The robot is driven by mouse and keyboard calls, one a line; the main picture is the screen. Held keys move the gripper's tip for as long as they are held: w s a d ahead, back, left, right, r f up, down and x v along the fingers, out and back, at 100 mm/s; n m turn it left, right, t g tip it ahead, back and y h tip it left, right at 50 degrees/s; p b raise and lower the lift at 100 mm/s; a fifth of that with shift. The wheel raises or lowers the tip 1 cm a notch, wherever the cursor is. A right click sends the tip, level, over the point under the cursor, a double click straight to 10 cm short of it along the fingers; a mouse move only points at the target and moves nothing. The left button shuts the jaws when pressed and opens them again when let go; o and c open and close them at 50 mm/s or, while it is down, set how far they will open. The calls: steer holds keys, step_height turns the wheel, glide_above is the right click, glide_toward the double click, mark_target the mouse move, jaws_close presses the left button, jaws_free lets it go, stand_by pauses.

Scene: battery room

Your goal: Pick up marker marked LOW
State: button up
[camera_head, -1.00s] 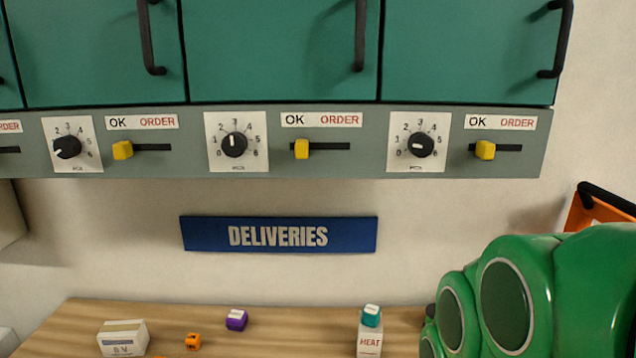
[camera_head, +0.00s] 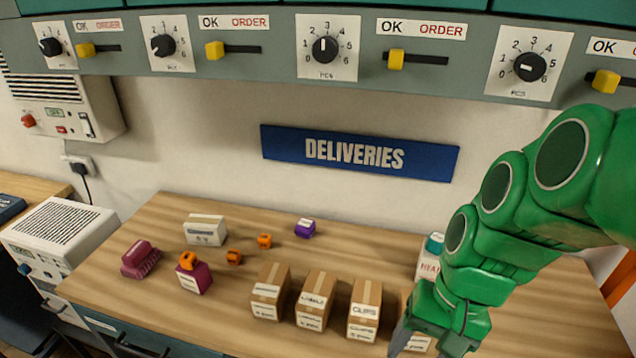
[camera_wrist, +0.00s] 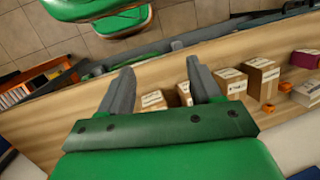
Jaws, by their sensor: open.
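Small marker blocks sit on the wooden bench (camera_head: 190,215): a purple one (camera_head: 305,228) at the back, two orange ones (camera_head: 265,240) (camera_head: 234,257) left of it, a third orange one (camera_head: 188,260) on a magenta box (camera_head: 195,279), and a teal one (camera_head: 435,243) on a white box reading HEAT (camera_head: 428,266). Their own labels are too small to read, so I cannot tell which is marked LOW. My gripper (camera_head: 415,338) is at the front right of the bench, partly cut off by the frame. In the wrist view its fingers (camera_wrist: 160,68) are apart and empty.
Several cardboard boxes (camera_head: 315,300), labelled LABELS and CLIPS among others, stand in a front row left of my gripper. A DELIVERIES sign (camera_head: 360,154) hangs behind. Bare bench lies between purple block and HEAT box.

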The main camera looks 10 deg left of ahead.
mark_target(267, 237)
steer(key=w+a+f+m+g+y, duration=0.1)
steer(key=w+a+m+y, duration=0.25)
steer(key=w+a, duration=0.75)
steer(key=w+a+f+m+y, duration=0.2)
steer(key=w+a+m+y, duration=0.15)
steer(key=w+a, duration=0.7)
steer(key=w+a+f+m+t+y, duration=0.1)
steer(key=w+a+f+m, duration=0.2)
steer(key=w+f, duration=0.1)
steer(key=w+a+f+m+t+y, duration=0.1)
steer(key=w+a+f+m, duration=0.2)
steer(key=w+a+f, duration=0.1)
steer(key=w+a+f+m+t+y, duration=0.1)
steer(key=w+a+f+m, duration=0.3)
steer(key=w+f, duration=0.2)
steer(key=shift+y, duration=0.4)
steer(key=shift+x, duration=3.95)
steer(key=shift+s, duration=0.2)
steer(key=c, duration=1)
